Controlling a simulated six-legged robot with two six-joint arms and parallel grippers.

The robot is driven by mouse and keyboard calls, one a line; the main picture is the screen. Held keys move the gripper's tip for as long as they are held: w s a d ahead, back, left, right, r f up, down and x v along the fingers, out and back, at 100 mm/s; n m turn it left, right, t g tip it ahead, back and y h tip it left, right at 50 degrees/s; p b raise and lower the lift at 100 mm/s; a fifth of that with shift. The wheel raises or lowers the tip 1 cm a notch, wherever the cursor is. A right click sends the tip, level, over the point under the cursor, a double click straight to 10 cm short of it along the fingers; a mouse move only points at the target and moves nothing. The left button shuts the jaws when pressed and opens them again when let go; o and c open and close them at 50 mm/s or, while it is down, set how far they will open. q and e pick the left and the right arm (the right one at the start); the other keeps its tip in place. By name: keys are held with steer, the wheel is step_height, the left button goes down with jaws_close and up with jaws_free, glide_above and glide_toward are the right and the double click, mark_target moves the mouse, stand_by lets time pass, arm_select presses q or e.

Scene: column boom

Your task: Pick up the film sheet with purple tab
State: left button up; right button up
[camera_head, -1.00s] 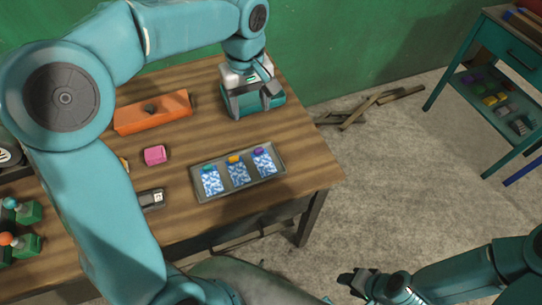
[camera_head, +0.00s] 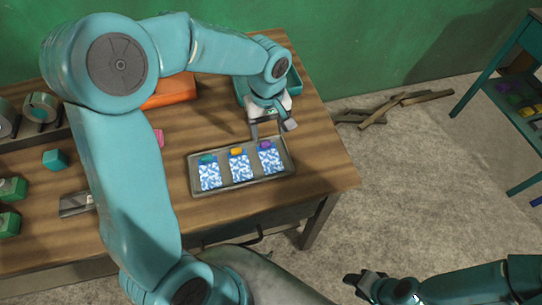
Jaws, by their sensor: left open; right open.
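A grey tray (camera_head: 217,188) lies on the wooden table and holds three blue-and-white film sheets side by side. The film sheet with purple tab (camera_head: 270,159) is the rightmost. The sheet with an orange tab (camera_head: 240,167) is in the middle, and the one with a teal tab (camera_head: 209,175) is at the left. My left gripper (camera_head: 272,133) is open and empty just above the tray's back right edge, close over the purple tab. My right gripper (camera_head: 360,284) is at the lower right, off the table, and holds nothing visible.
A teal bin (camera_head: 292,80) stands behind my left gripper. An orange object (camera_head: 170,91) and a pink block (camera_head: 159,138) are partly hidden by my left arm. A teal cube (camera_head: 55,160) and green holders (camera_head: 10,189) are at the left. Bare tabletop lies right of the tray.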

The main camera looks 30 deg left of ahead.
mark_target(266, 144)
arm_select(q)
steer(key=shift+w+a+f, duration=0.1)
steer(key=shift+f, duration=0.3)
steer(key=f, duration=0.4)
steer(key=shift+s+f+p, duration=0.2)
steer(key=shift+s+p, duration=0.1)
steer(key=shift+s, duration=0.1)
steer(key=shift+w+a+f, duration=0.1)
steer(key=shift+w+f, duration=0.05)
steer(key=shift+f, duration=0.05)
steer(key=shift+r, duration=0.15)
steer(key=c, duration=1.1)
